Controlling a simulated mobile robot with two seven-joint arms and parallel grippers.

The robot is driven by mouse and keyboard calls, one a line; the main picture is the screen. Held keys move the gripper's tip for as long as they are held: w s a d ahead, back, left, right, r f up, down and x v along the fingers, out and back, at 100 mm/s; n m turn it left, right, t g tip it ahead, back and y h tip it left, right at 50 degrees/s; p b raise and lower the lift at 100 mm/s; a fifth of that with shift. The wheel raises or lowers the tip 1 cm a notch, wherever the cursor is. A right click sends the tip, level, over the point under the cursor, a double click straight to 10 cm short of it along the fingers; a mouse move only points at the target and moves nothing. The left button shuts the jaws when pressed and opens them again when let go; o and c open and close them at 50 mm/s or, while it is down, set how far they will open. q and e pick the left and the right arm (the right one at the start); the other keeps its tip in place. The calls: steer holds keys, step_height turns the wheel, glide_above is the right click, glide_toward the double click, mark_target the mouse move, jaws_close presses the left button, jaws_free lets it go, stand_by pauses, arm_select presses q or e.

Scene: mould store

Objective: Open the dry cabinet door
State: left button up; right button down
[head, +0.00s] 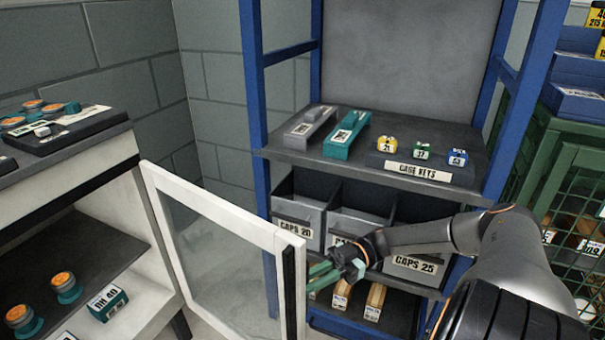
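The dry cabinet (95,190) is a white-framed unit at the left with its front open to view. Its door (225,215), a glass pane in a white frame, stands swung out to the right of the cabinet. A dark upright handle (289,292) runs along the door's free edge. My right gripper (318,276) has greenish fingers, just right of the handle and apart from it. The fingers look parted with nothing between them. My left gripper is not in view.
A green mesh cage (560,180) stands at the right. Orange-topped items (65,285) sit inside the cabinet.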

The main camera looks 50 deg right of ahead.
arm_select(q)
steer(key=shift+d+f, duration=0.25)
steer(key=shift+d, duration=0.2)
arm_select(e)
steer(key=shift+w+d, duration=0.25)
steer(key=shift+d, duration=0.75)
steer(key=c, duration=1.1)
jaws_free()
steer(key=shift+c, duration=0.2)
steer(key=shift+r, duration=0.1)
